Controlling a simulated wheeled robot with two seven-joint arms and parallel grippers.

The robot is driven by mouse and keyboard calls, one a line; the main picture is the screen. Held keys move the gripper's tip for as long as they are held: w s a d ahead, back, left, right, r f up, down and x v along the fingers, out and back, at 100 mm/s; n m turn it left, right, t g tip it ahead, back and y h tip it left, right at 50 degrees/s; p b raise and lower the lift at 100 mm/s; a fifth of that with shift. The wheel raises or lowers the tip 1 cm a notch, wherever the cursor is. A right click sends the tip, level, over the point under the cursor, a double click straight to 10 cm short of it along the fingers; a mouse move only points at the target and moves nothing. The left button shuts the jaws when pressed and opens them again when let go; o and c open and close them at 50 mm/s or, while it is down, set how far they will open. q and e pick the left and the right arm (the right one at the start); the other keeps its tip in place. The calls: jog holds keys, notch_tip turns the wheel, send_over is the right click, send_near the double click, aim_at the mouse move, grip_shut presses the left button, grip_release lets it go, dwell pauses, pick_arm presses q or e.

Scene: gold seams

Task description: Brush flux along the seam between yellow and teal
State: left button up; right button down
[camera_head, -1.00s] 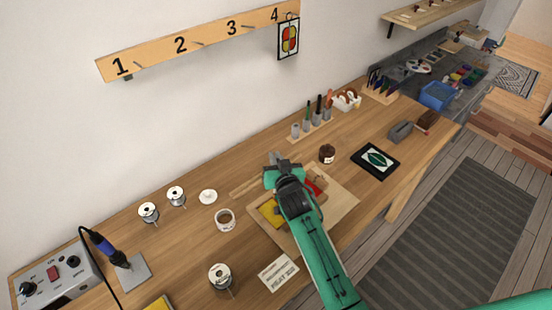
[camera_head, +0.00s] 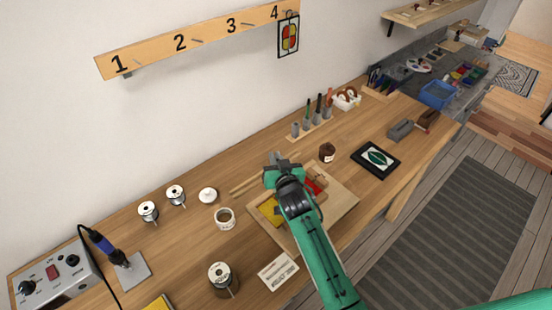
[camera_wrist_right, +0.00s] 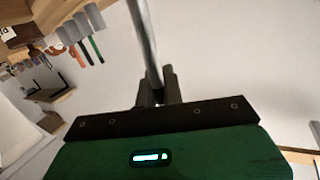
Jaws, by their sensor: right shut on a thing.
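My right gripper (camera_head: 277,158) is over the wooden work board, shut on a thin grey rod (camera_wrist_right: 144,40). The rod looks like the handle of a brush, but its working end does not show in either view. A yellow piece (camera_head: 269,211) lies on the board (camera_head: 340,206), left of my right arm. A red piece (camera_head: 313,187) lies right of the arm. I cannot make out a teal piece or the yellow-teal seam; my arm and gripper cover the middle of the board. My left gripper is not in view.
An open round tin (camera_head: 225,218) and several spools stand left of the board. A soldering iron (camera_head: 107,246) rests in its stand farther left. A tool rack (camera_head: 312,127), a brown jar (camera_head: 327,152) and a dark framed picture (camera_head: 375,160) are behind and to the right.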

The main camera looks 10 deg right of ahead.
jog(key=shift+s+d+p, duration=0.55)
jog(key=shift+s+p, duration=0.15)
jog(key=shift+p, duration=0.05)
dwell(0.8)
jog(key=s+d+p, duration=0.3)
jog(key=s+p, duration=0.1)
jog(key=s, duration=0.1)
jog(key=shift+s+d, duration=0.3)
jog(key=shift+d, duration=0.1)
dwell(3.2)
